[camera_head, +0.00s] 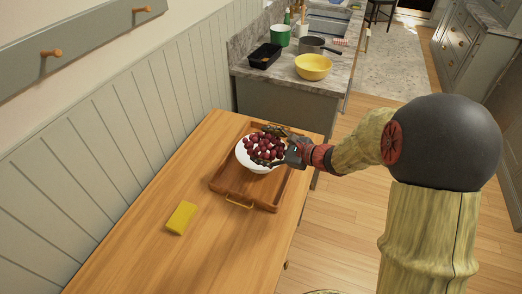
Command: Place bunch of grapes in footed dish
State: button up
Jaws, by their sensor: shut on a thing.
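The bunch of dark red grapes (264,147) is over the white footed dish (246,159) in the head view. The dish stands in a wooden tray (231,187) on the wooden table. My gripper (279,150) reaches in from the right and is shut on the bunch of grapes. The grapes hide much of the dish's inside and my gripper hides its right part. I cannot tell whether the grapes rest on the dish or are held just above it. The dish's foot is hidden.
A yellow block or sponge (181,217) lies on the table (140,240) left of the tray. The table's front is clear. Behind it, a counter (281,70) holds a yellow bowl (313,66), a black container (265,56), a pot (312,45) and a green pot (280,35).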

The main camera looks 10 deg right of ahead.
jog(key=w+f+b, duration=0.1)
jog(key=w+f, duration=0.1)
jog(key=w, duration=0.1)
jog(key=w+d+f, duration=0.1)
jog(key=w+f, duration=0.2)
jog(key=w+f+b, duration=0.1)
jog(key=w+f, duration=0.1)
jog(key=w, duration=0.1)
jog(key=shift+d+f+b, duration=0.3)
jog(key=shift+d+b, duration=0.05)
jog(key=shift+w+f+b, duration=0.15)
jog(key=shift+f+b, duration=0.55)
jog(key=shift+f, duration=0.85)
jog(key=shift+f, duration=0.1)
jog(key=shift+f, duration=0.1)
jog(key=o, duration=1.3)
jog(key=shift+o, duration=0.2)
